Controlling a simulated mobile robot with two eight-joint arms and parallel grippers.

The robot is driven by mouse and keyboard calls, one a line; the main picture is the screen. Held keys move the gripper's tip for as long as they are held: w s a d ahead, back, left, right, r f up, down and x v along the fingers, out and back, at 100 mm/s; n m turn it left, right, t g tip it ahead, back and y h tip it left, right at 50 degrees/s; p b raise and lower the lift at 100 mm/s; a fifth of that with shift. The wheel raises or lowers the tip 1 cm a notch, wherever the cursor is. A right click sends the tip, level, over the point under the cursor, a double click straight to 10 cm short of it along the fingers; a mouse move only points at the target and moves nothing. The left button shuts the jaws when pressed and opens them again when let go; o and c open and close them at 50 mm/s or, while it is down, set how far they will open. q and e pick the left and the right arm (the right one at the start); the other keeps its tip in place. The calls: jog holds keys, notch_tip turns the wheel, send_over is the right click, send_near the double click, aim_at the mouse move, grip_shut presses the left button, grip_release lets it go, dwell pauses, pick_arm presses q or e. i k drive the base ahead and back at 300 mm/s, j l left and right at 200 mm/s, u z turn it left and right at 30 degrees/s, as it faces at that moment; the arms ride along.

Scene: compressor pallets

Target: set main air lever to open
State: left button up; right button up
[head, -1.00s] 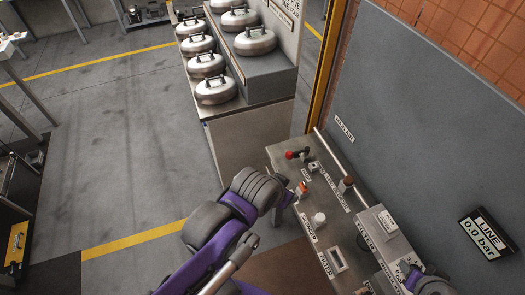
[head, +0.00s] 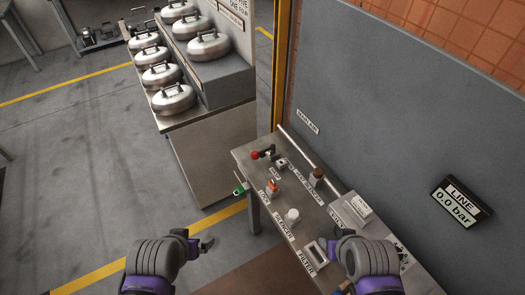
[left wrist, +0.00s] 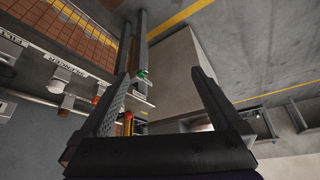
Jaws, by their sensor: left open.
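The main air lever (head: 255,155), with a red knob, lies at the far end of the grey bench near the MAIN AIR label (head: 308,122). My left gripper (head: 208,243) is open and empty, left of the bench and clear of the lever. Its spread fingers show in the left wrist view (left wrist: 163,75) with nothing between them. My right gripper (head: 342,262) is over the near right part of the bench, by the filter label; its fingers are partly hidden by its own hand, so its opening is unclear.
The bench (head: 325,225) carries an orange-topped lock (head: 272,186), a white silencer knob (head: 292,215) and a valve box (head: 352,210). A green tag (head: 240,189) hangs at its left edge. The line display (head: 462,203) reads 0.0 bar. Silver pots stand on a cabinet (head: 215,150) behind.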

aim_at(255, 155)
jog(key=k+j+z, duration=0.1)
jog(key=j+z, duration=0.25)
jog(key=k+j+z, duration=0.1)
jog(key=z, duration=0.3)
jog(key=i+j, duration=0.1)
jog(key=i, duration=0.35)
